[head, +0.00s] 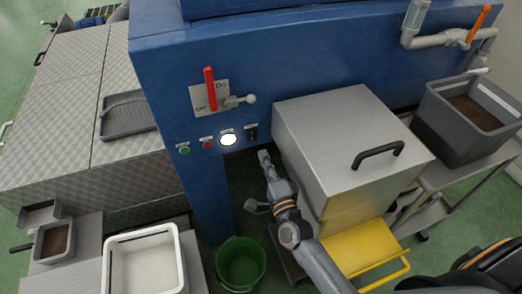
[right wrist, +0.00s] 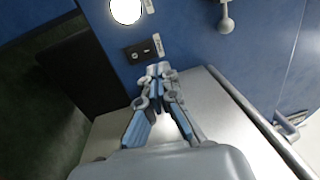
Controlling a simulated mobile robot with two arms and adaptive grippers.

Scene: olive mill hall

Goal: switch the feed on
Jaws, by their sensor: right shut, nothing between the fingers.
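A small black switch (head: 251,132) with a white label sits on the blue machine's front panel, right of a glowing white round lamp (head: 228,139). The right wrist view shows the switch (right wrist: 143,50) close up, with light marks on its face; I cannot tell which side is pressed. The lit lamp (right wrist: 126,9) is above left of it there. My right gripper (head: 263,154) is shut and empty, just below the switch in the head view. In the wrist view its fingertips (right wrist: 158,69) point at the panel, slightly right of and below the switch. My left gripper is out of view.
A red lever (head: 210,88) on a plate, a green button (head: 184,150) and a red button (head: 207,145) share the panel. A steel box (head: 345,130) with a black handle stands close right of my gripper. A green bucket (head: 241,264) is on the floor below.

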